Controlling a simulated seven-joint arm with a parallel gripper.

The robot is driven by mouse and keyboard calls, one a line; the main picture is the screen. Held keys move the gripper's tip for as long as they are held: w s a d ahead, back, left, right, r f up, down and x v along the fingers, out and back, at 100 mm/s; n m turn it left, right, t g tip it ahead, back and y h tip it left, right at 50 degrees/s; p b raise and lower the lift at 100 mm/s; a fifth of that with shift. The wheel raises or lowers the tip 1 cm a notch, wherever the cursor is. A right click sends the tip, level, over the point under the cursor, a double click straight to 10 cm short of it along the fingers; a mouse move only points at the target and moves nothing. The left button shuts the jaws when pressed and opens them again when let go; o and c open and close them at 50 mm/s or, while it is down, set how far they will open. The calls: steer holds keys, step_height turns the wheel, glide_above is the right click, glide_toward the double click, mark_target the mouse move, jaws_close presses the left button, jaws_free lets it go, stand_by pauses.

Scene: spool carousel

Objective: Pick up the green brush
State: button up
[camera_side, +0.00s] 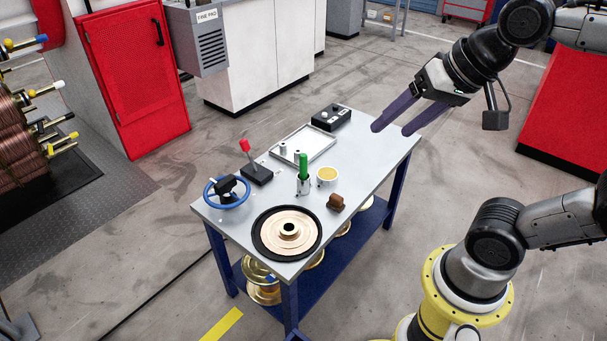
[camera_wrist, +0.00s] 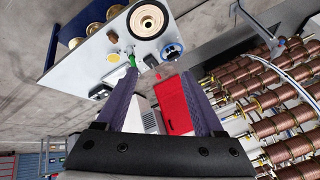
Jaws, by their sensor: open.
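The green brush (camera_side: 303,164) stands upright in a small metal cup (camera_side: 304,187) near the middle of the grey table (camera_side: 375,168). In the wrist view the green brush (camera_wrist: 132,61) shows small and far off, just beyond the left fingertip, with its lower part hard to make out. My gripper (camera_side: 392,130) is open and empty, with two long purple fingers. In the side view it hangs above the table's far right end, up and to the right of the brush and clear of it. In the wrist view my gripper (camera_wrist: 159,74) has a wide gap between its fingers.
Around the brush are a cup of yellow stuff (camera_side: 327,174), a brown block (camera_side: 336,202), a red-knobbed lever (camera_side: 257,174), a blue handwheel (camera_side: 213,196) and a silver tray (camera_side: 318,146). A copper spool disc (camera_side: 288,243) fills the front; a black control box (camera_side: 331,118) stands behind.

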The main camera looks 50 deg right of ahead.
steer(key=w+d+r+m, duration=0.1)
steer(key=w+r+m, duration=0.4)
steer(key=w, duration=0.5)
steer(key=m+g+y, duration=0.1)
steer(key=m+g, duration=0.4)
steer(key=m, duration=1)
glide_above(306, 156)
step_height(306, 156, down, 33)
step_height(306, 156, down, 8)
steer(key=shift+d+r, duration=0.1)
steer(key=shift+w+a+f, duration=0.1)
steer(key=shift+w+f, duration=0.1)
steer(key=shift+f, duration=0.75)
steer(key=shift+w+a+f, duration=0.1)
steer(key=shift+w+f, duration=0.1)
steer(key=shift+f, duration=0.7)
steer(key=shift+w+a+f, duration=0.1)
steer(key=shift+w+f, duration=0.1)
steer(key=shift+f, duration=0.75)
jaws_close()
